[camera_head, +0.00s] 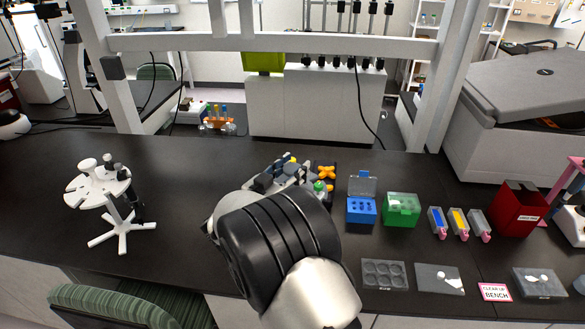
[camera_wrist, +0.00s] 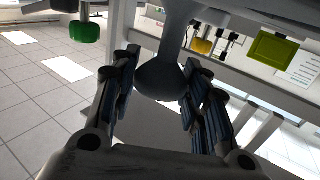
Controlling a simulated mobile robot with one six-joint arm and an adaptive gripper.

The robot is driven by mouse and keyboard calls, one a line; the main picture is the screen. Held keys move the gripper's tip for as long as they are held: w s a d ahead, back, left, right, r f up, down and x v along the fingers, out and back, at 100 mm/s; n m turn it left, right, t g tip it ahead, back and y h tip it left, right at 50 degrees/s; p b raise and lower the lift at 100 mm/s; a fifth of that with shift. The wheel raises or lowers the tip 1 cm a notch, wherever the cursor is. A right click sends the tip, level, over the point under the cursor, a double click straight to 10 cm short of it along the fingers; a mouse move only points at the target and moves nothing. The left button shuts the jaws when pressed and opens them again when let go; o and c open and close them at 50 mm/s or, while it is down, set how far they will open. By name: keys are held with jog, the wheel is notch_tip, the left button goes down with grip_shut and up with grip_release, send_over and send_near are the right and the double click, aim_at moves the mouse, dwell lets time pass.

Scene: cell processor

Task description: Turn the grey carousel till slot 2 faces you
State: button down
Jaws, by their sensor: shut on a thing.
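In the wrist view a grey rounded knob (camera_wrist: 162,80) on a grey stem sits between the two finger pads of my gripper (camera_wrist: 160,100), which is shut on it. It appears to be part of the grey carousel. A green-capped item (camera_wrist: 84,31) and a yellow-topped item (camera_wrist: 201,46) hang around it at the top of that view. In the head view my arm hides most of this spot. Only a green cap (camera_head: 319,186) and an orange knob (camera_head: 326,171) show clearly beside it. I cannot read any slot number.
A white pipette stand (camera_head: 85,195) stands at the left. To the right are a blue box (camera_head: 361,210), a green box (camera_head: 401,210), small coloured holders (camera_head: 458,223) and a red bin (camera_head: 518,208). Flat grey trays (camera_head: 384,274) lie in front. The bench between stand and arm is clear.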

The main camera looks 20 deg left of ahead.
jog(key=shift+r+m+g+h, duration=0.1)
jog(key=shift+m+g+h, duration=0.4)
jog(key=shift+m+h, duration=0.65)
jog(key=shift+n+h, duration=0.25)
jog(key=c, duration=0.9)
grip_release()
jog(key=v, duration=1.2)
jog(key=shift+w, duration=0.1)
